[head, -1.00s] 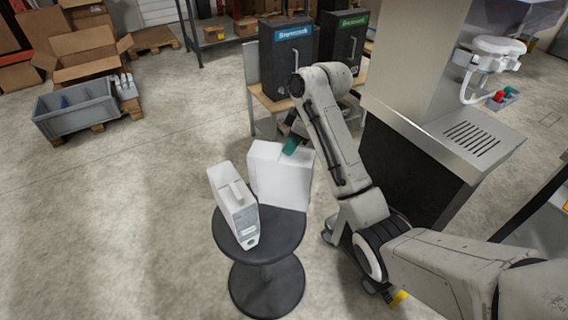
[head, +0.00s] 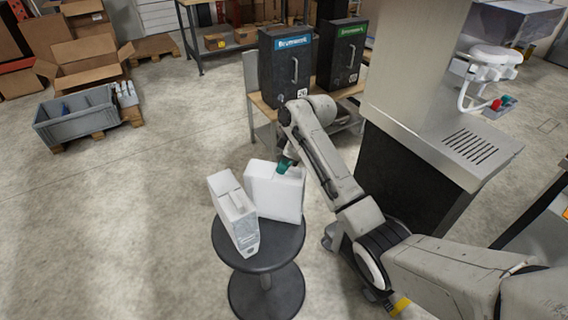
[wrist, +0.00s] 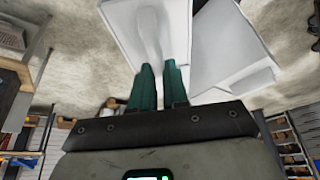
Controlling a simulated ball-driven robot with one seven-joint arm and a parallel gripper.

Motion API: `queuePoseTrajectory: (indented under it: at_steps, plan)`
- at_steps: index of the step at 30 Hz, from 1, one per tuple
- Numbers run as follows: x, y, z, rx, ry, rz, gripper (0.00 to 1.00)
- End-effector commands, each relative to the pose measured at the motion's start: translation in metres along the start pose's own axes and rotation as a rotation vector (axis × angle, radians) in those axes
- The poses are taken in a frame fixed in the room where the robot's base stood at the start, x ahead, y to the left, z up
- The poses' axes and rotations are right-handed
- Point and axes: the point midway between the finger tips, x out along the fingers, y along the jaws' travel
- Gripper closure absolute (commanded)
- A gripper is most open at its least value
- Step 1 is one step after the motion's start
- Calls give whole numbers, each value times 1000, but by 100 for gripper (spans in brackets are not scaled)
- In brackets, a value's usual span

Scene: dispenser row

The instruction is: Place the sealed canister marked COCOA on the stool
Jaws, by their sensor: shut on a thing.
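My gripper (head: 285,166) has green fingertips shut on the handle of a white canister (head: 274,192). The held canister also shows in the wrist view (wrist: 125,28), its handle between the fingers. It is over the back of the dark round stool (head: 282,253); I cannot tell whether its base touches the seat. A second white canister (head: 232,208) stands on the left part of the seat, close beside the held one; it also shows in the wrist view (wrist: 218,45). No COCOA marking is readable on either canister.
Two black dispensers (head: 284,85) stand on a wooden bench behind the stool. A steel-topped counter (head: 440,150) is at right. A grey crate (head: 75,122) and open cardboard boxes (head: 90,55) lie at far left. The floor left of the stool is clear.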

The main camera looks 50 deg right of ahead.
Motion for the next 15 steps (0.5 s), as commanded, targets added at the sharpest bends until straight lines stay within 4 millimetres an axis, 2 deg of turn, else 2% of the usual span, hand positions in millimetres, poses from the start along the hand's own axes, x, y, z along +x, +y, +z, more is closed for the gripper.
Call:
queuePoseTrajectory:
  at_steps: [1,9,15]
  plan:
    - [2,0,1,0,-1,-1,85]
    - [1,0,0,0,0,-1,60]
    - [1,0,0,0,0,-1,60]
